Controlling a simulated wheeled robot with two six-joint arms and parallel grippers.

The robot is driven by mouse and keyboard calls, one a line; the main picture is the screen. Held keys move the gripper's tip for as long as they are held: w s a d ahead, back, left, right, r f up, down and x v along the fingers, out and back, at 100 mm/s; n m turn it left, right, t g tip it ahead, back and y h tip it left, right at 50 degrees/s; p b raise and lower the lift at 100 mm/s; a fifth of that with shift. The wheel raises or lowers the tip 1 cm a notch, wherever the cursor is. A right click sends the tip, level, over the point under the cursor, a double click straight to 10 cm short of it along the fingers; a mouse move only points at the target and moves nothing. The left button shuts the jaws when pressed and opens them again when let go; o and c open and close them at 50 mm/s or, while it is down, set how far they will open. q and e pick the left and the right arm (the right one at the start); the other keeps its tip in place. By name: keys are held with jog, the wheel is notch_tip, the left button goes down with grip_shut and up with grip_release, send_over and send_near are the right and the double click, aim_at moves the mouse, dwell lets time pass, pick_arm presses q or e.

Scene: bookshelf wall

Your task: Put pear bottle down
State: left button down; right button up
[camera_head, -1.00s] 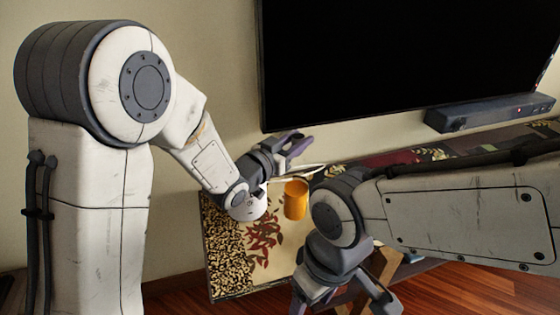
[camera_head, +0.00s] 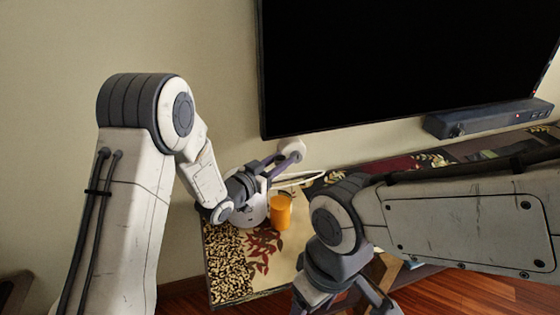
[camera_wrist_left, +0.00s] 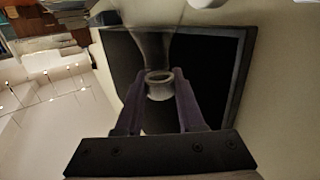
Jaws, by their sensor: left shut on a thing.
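My left gripper (camera_head: 285,160) is up in front of the wall, below the lower left corner of the black screen. Its purple fingers are closed around the neck of the pear bottle (camera_wrist_left: 160,84), as the left wrist view shows. The bottle's smoky, see-through body (camera_wrist_left: 154,45) widens away from the fingers. In the head view only a pale rounded part of it (camera_head: 293,147) shows at the fingertips, above the sideboard top. My right gripper (camera_head: 346,305) is low at the bottom edge. Its fingertips are cut off.
The patterned sideboard top (camera_head: 228,270) lies below the left gripper. An orange cup (camera_head: 281,212) stands on it, close beside my left wrist. The black screen (camera_head: 400,65) and a dark soundbar (camera_head: 490,118) are behind. My right forearm covers part of the sideboard.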

pick_arm(q)
jog(key=shift+f, duration=0.1)
jog(key=c, duration=0.5)
grip_release()
jog(key=shift+f, duration=0.1)
